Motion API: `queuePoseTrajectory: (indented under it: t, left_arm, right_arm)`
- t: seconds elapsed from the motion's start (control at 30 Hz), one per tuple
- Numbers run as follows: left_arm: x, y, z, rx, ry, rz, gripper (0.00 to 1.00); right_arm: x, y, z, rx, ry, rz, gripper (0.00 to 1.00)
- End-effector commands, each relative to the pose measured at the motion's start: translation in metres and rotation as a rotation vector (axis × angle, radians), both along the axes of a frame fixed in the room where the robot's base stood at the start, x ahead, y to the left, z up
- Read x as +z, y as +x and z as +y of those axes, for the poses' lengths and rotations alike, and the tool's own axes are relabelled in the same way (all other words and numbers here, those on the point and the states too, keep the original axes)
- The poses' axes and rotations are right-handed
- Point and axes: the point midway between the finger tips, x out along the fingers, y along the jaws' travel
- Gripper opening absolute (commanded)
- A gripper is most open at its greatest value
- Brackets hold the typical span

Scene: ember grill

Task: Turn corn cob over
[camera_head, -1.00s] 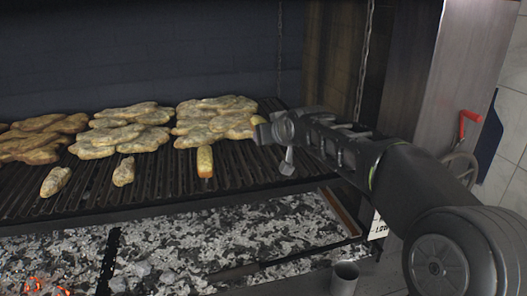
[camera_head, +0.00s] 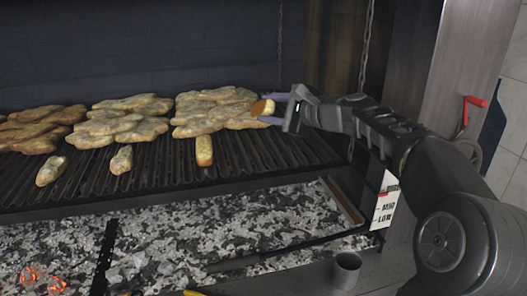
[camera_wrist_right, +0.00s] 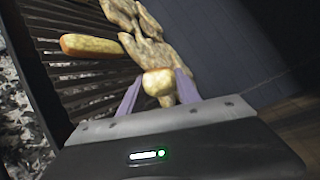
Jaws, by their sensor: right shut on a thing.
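My right gripper (camera_head: 281,109) is over the right part of the grill grate, shut on a yellow corn cob (camera_head: 262,108) with a browned end. In the right wrist view the held corn cob (camera_wrist_right: 158,84) sits between the two purple fingers (camera_wrist_right: 157,92). It is beside the right pile of food, and I cannot tell whether it touches the grate. A second corn cob (camera_head: 204,150) lies on the grate in front of that pile. It also shows in the right wrist view (camera_wrist_right: 90,46). My left gripper is not in view.
Three piles of flat browned food, the right one (camera_head: 215,112) nearest the gripper, cover the back of the grate (camera_head: 250,155). Two small pieces (camera_head: 51,170) (camera_head: 121,160) lie in front. Ash and coals (camera_head: 230,225) lie below. A chain (camera_head: 365,50) hangs at right.

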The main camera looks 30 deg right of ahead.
Motion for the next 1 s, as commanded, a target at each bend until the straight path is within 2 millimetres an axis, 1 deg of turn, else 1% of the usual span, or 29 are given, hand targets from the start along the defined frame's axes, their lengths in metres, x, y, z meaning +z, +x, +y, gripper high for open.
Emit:
queuePoseTrajectory:
  t: [0.03,0.1,0.2,0.3,0.53,0.57,0.6,0.73,0.8,0.9,1.0]
  left_arm:
    - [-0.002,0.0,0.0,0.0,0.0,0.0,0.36]
    - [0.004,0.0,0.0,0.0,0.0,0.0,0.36]
    - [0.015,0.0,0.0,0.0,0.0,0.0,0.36]
    - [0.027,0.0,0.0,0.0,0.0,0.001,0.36]
    - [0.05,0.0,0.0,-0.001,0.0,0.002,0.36]
    - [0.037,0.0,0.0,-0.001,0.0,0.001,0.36]
    - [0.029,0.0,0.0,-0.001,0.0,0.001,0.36]
    - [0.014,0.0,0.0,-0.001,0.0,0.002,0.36]
    - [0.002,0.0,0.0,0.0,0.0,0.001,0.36]
    - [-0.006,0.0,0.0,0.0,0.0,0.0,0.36]
    - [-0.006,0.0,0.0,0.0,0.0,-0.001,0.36]
  right_arm:
    - [0.002,0.0,0.004,-0.058,0.117,-0.006,0.1]
    - [0.006,0.0,0.004,-0.162,0.304,-0.011,0.1]
    - [0.011,0.002,0.005,-0.299,0.519,-0.016,0.1]
    - [0.014,0.004,0.006,-0.425,0.706,-0.021,0.1]
    - [0.018,0.007,0.007,-0.682,1.015,-0.042,0.1]
    - [0.003,0.01,0.004,-0.689,1.019,-0.041,0.1]
    - [-0.006,0.014,0.003,-0.686,1.013,-0.041,0.1]
    - [-0.021,0.026,-0.001,-0.683,1.01,-0.043,0.1]
    - [-0.033,0.026,-0.002,-0.683,1.009,-0.044,0.1]
    - [-0.04,0.026,-0.002,-0.681,1.008,-0.045,0.1]
    - [-0.04,0.026,-0.002,-0.681,1.007,-0.045,0.1]
